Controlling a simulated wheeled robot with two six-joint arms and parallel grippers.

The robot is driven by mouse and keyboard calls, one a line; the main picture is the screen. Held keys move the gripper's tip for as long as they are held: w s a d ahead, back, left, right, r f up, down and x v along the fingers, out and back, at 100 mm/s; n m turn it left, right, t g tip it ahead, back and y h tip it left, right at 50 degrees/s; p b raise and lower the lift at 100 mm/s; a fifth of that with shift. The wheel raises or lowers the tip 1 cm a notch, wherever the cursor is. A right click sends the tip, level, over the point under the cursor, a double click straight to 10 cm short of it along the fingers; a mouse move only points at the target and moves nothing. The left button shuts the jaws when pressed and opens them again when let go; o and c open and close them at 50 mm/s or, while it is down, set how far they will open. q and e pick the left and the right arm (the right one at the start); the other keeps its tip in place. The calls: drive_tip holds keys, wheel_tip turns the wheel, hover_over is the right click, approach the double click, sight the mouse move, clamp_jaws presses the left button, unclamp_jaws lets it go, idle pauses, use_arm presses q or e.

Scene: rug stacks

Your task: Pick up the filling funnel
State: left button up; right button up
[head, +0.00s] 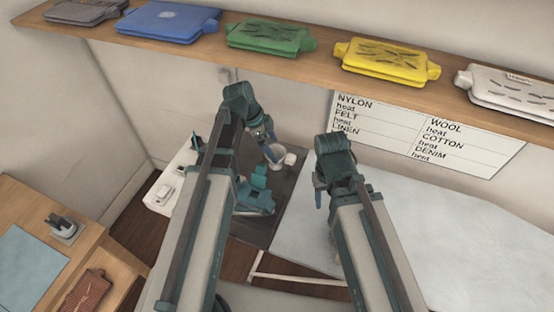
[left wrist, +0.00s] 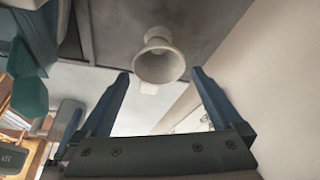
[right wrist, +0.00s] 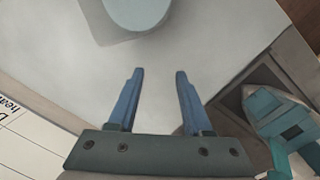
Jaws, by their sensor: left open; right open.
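The filling funnel (head: 274,154) is a small off-white funnel at the back of the dark grey surface, partly hidden behind my left gripper in the head view. In the left wrist view the funnel (left wrist: 160,66) lies just beyond the fingertips, its wide round mouth toward the camera. My left gripper (head: 268,140) is open, with the funnel in line with the gap between its fingers; I cannot tell whether they touch it. My right gripper (right wrist: 160,72) is open and empty above the pale surface, away from the funnel.
A teal device (head: 258,196) stands on the dark surface (head: 262,230) near my left arm. A pale padded board (head: 430,235) lies at right, mostly clear. A wooden shelf (head: 312,68) above holds several coloured flat packs. A wooden table (head: 95,235) is at left.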

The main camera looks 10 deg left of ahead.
sight(277, 152)
use_arm(q)
drive_tip(key=b+x, duration=0.3)
drive_tip(key=x, duration=0.1)
use_arm(e)
wheel_tip(277, 152, down, 4)
drive_tip(key=shift+r, duration=0.2)
use_arm(q)
drive_tip(key=shift+c, duration=0.3)
drive_tip(key=c, duration=1.1)
drive_tip(key=shift+r, duration=0.15)
use_arm(e)
drive_tip(key=shift+r, duration=0.1)
